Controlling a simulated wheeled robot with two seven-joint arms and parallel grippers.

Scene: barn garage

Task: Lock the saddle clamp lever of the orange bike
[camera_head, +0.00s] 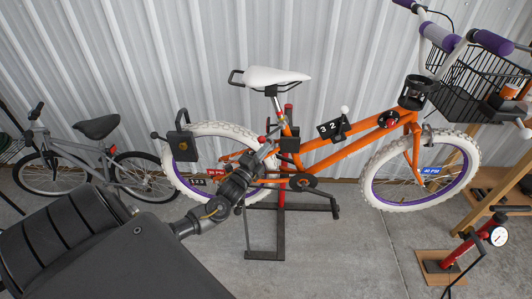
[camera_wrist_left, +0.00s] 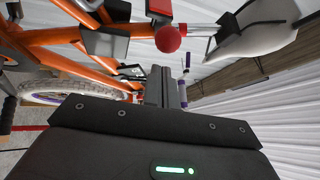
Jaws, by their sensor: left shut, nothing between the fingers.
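The knob also shows small in the head view (camera_head: 262,139). My left gripper (camera_head: 271,146) is shut and empty, close beside the post and knob. In the wrist view its fingers (camera_wrist_left: 165,85) lie below the knob, with contact unclear. My right gripper is not in view.
The stand's dark foot (camera_head: 265,255) rests on the concrete floor. A grey bike (camera_head: 90,160) stands at left, a black basket (camera_head: 470,80) hangs at the handlebar, and a red pump with a gauge (camera_head: 480,245) stands at lower right. A corrugated wall closes the back.

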